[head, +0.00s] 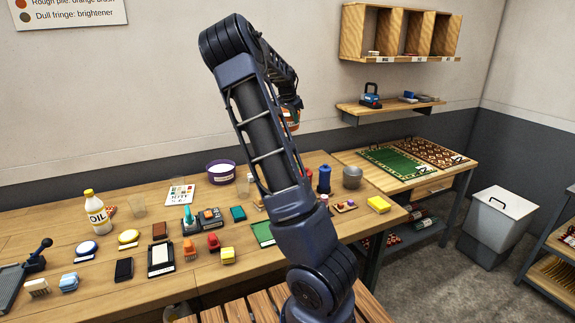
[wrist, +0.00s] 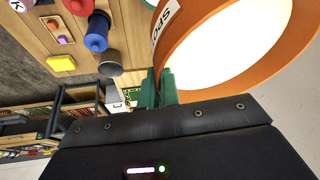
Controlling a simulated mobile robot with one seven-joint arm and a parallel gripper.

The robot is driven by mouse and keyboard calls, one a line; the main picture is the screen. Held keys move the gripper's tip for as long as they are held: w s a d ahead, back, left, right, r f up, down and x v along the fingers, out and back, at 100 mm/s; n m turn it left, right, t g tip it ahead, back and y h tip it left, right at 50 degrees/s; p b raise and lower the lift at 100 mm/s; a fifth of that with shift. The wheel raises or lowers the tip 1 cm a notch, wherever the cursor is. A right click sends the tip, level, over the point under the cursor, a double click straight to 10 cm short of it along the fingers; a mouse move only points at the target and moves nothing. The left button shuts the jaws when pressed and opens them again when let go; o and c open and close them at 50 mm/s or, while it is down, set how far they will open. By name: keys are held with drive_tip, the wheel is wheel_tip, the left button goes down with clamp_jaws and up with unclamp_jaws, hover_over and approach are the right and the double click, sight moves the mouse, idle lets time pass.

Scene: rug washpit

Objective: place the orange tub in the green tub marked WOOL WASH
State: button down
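The orange tub (wrist: 285,66), with white contents and a label starting "SPO", fills the upper right of the wrist view. My gripper's teal fingers (wrist: 159,88) are closed on its near wall. In the head view a small part of the orange tub (head: 291,125) shows beside my arm, held above the bench against the wall; my fingers are hidden there.
The wooden bench (head: 80,290) carries a purple tub (head: 221,178), an oil bottle (head: 96,215), brushes and sponges. Right of my arm stand a blue bottle (head: 324,180), a grey cup (head: 352,177) and a yellow sponge (head: 379,204). A shelf (head: 385,107) hangs at the back right.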

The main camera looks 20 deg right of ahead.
wheel_tip(320, 180, down, 20)
drive_tip(key=shift+r, duration=0.25)
idle(0.5)
drive_tip(key=shift+f, duration=0.6)
drive_tip(key=c, duration=1.6)
unclamp_jaws()
drive_tip(key=shift+r, duration=0.1)
